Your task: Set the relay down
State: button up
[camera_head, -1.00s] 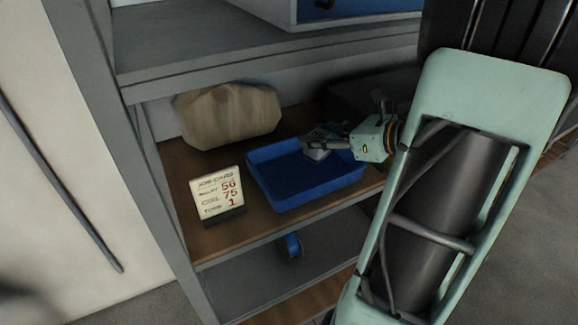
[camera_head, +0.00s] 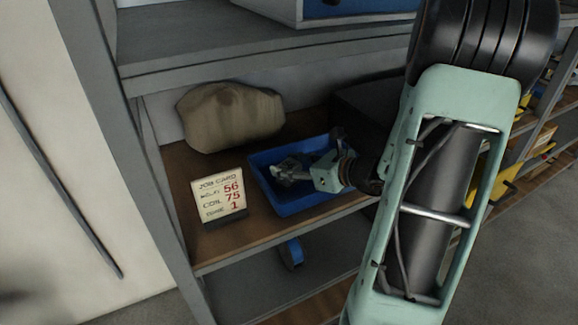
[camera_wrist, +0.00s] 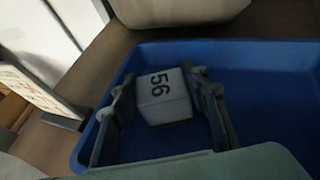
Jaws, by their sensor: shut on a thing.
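The relay (camera_wrist: 163,97) is a small pale block marked 56. In the wrist view it sits between the two fingers of my gripper (camera_wrist: 164,100), which is shut on it. The blue tray (camera_wrist: 257,62) lies beneath and around it; I cannot tell whether the relay touches the tray floor. In the head view my gripper (camera_head: 285,172) reaches from the right into the left part of the blue tray (camera_head: 300,207). The relay is hard to make out there, mostly hidden by the fingers.
A job card (camera_head: 218,196) reading 56, 75, 1 stands left of the tray. A brown lumpy sack (camera_head: 230,117) lies behind it. A grey upper shelf (camera_head: 250,55) hangs above. A blue roll-like object (camera_head: 291,253) is on the shelf below.

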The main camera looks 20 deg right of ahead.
jog(key=shift+f, duration=0.2)
jog(key=o, duration=1.3)
jog(key=shift+r, duration=0.1)
jog(key=shift+c, duration=0.2)
jog(key=shift+r, duration=0.1)
jog(key=shift+s+d+r, duration=0.15)
jog(key=shift+s, duration=0.05)
jog(key=p+v, duration=0.1)
jog(key=v, duration=1)
jog(key=shift+s, duration=0.3)
